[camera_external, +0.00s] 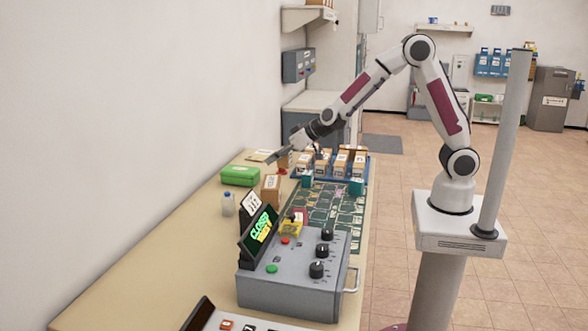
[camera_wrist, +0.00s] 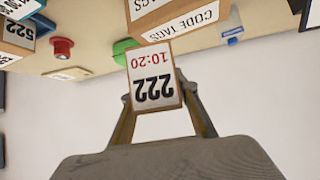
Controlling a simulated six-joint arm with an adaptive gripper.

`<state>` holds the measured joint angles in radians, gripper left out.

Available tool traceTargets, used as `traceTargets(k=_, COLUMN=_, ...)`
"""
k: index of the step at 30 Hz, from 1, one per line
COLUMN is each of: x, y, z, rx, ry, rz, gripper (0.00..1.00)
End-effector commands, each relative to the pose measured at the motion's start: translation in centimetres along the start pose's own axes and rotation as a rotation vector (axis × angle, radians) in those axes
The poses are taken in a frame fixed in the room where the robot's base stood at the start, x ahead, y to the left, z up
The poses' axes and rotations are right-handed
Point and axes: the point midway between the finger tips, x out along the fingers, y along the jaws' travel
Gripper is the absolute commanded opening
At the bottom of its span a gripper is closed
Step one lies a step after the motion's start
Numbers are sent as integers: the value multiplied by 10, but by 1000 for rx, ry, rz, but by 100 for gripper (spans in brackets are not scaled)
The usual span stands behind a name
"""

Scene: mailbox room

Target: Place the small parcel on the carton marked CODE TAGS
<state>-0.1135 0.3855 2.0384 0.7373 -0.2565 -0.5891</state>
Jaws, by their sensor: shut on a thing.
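The small parcel (camera_wrist: 154,76), a tan box with a white label reading 222 and 10:20, is between my gripper's fingers (camera_wrist: 155,98) in the wrist view. My gripper (camera_external: 285,153) is shut on it above the far part of the table in the external view, where the parcel is small and partly hidden. In the external view a brown upright carton (camera_external: 271,188), apparently the same one, stands on the table below and nearer than my gripper.
A green case (camera_external: 240,176) and a small bottle (camera_external: 228,204) stand left of the carton. Several labelled boxes sit in a blue tray (camera_external: 364,172) at right. A wall runs along the left.

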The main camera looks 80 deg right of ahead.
Motion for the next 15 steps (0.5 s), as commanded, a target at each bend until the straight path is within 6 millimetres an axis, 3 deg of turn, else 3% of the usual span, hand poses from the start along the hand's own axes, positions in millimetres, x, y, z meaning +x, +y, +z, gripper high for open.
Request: traceTargets(k=15, x=7, y=-18, z=-23, rx=20, ry=0, rz=23, gripper=6)
